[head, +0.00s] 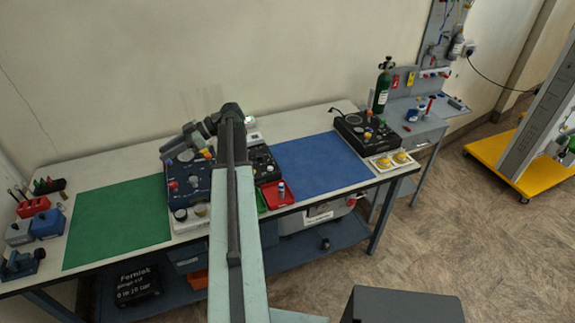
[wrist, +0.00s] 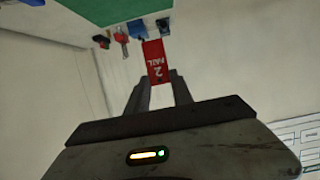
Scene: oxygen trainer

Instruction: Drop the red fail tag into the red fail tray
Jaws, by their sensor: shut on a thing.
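The red fail tag (wrist: 155,60), with white lettering reading FAIL and a 2, is between the fingertips of my gripper (wrist: 157,88) in the wrist view. My gripper is shut on it and holds it up off the bench. In the head view my gripper (head: 170,148) is over the back edge of the bench, left of my arm; the tag cannot be made out there. The red fail tray (head: 270,194) is at the bench's front edge, right of my arm, with a small blue and white item in it. My gripper is well away from it, behind and to the left.
A green tray (head: 261,201) is left of the red tray, partly hidden by my arm. Dark equipment panels (head: 190,187) stand mid-bench. A green mat (head: 118,222) and a blue mat (head: 320,162) are clear. A black device (head: 365,131) stands on the right.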

